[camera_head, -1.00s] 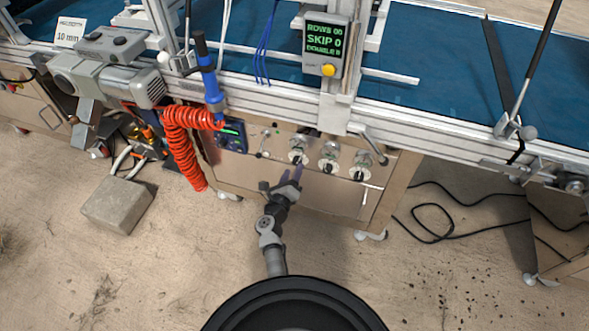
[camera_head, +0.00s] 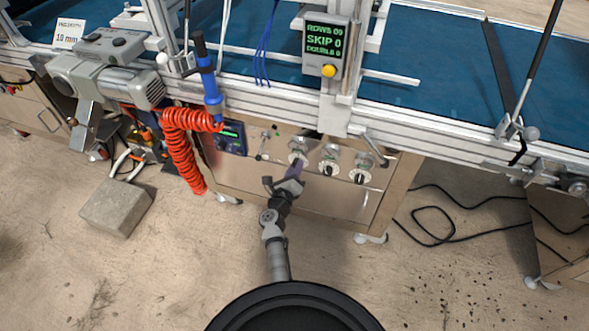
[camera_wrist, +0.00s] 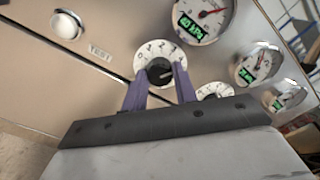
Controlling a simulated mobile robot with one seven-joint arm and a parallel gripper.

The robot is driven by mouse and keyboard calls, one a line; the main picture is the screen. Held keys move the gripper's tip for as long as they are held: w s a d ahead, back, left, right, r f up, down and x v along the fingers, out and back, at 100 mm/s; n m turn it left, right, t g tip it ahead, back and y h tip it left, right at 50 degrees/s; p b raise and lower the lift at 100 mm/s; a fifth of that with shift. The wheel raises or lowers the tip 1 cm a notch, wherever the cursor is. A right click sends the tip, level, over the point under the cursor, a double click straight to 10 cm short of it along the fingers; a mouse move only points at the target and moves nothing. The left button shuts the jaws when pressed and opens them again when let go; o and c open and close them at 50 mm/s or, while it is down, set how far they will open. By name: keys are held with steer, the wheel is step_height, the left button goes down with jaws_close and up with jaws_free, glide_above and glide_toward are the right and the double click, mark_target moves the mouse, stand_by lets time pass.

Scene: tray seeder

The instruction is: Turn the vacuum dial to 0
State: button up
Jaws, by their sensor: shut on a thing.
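The dial (camera_wrist: 158,70) between my fingers has a black knob on a white round plate with numbers along its upper edge. I take it as the vacuum dial, but no name for it is readable. Its white pointer mark points roughly to the right in the wrist view. My gripper (camera_head: 297,168) has its purple fingers on either side of the leftmost knob on the panel; in the wrist view the fingers are closed on the black knob. The fingers hide the lower part of the plate. In the head view the gripper hides most of this dial.
A gauge (camera_wrist: 205,16) with a red needle and green readout sits above the dial. Further dials (camera_head: 328,168) and gauges line up to the right. A white button (camera_wrist: 66,25) labelled TEST is at left. A red coiled hose (camera_head: 182,152) hangs left of the panel (camera_head: 240,175).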

steer(key=shift+n, duration=0.3)
steer(key=n+p, duration=1)
steer(key=n, duration=1.3)
steer(key=shift+f+n, duration=0.1)
steer(key=shift+n, duration=0.2)
stand_by(0.3)
steer(key=o, duration=1)
steer(key=shift+c, duration=0.2)
